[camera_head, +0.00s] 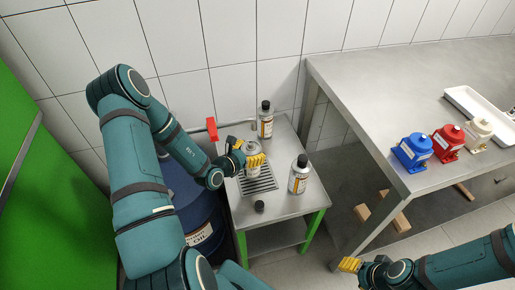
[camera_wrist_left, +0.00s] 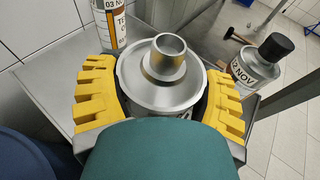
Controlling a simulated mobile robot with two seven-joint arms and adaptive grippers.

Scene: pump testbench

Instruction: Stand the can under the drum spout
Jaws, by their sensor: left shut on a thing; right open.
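The metal can (camera_head: 252,149) has an open neck on top and looks upright at the back of the slotted grate (camera_head: 262,184) on the small side table. It also shows in the wrist view (camera_wrist_left: 134,92), between yellow fingers. My left gripper (camera_head: 251,161) is shut around its sides; whether its base touches the grate is unclear. The blue drum (camera_head: 203,209) stands left of the table, partly hidden by my left arm. A red handle (camera_head: 211,130) is at the drum's spout, whose outlet I cannot make out. My right gripper (camera_head: 350,265) is open and empty at bottom right.
One black-capped bottle (camera_head: 266,123) stands behind the can and another (camera_head: 299,178) to its right. A black cap (camera_head: 259,206) lies near the table's front. The steel bench (camera_head: 370,95) at right carries blue, red and beige pumps and a white tray (camera_head: 480,112).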

